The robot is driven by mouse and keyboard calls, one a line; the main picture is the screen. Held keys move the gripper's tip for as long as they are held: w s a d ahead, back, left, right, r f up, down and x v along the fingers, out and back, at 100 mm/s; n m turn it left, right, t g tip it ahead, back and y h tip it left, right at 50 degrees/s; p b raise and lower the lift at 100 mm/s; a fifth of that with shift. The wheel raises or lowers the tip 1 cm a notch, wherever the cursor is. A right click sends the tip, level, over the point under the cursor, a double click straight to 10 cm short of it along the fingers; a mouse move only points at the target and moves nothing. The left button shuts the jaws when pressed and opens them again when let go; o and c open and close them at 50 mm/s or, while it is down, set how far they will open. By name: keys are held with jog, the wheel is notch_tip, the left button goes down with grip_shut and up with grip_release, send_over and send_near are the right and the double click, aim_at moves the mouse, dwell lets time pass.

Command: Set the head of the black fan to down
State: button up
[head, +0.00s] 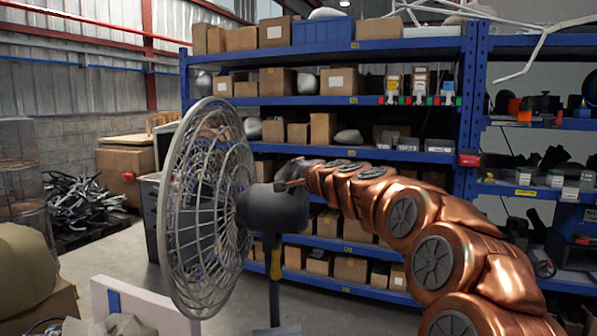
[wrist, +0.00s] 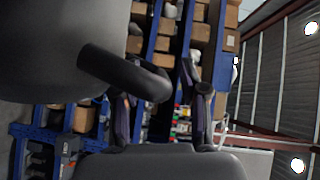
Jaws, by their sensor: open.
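The black fan shows in the head view with its round wire grille (head: 205,205) facing left and its head roughly level. Its dark motor housing (head: 275,208) sits behind the grille, on an upright pole (head: 274,298) with a yellow part (head: 276,264). My gripper (head: 293,182) is at the upper back of the housing, small and partly unclear there. In the wrist view my gripper (wrist: 160,92) is open, one finger on each side. The grey housing (wrist: 50,50) fills the upper left, and a dark bent bar (wrist: 120,72) reaches from it between the fingers. Contact cannot be told.
Blue shelves (head: 340,145) with boxes stand behind the fan. A low white panel (head: 140,305) is in front at lower left, near a beige rounded object (head: 25,255). Dark tangled parts (head: 85,200) lie on a pallet at left. Some floor is clear left of the fan.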

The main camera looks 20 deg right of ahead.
grip_shut()
dwell(0.4)
dwell(0.4)
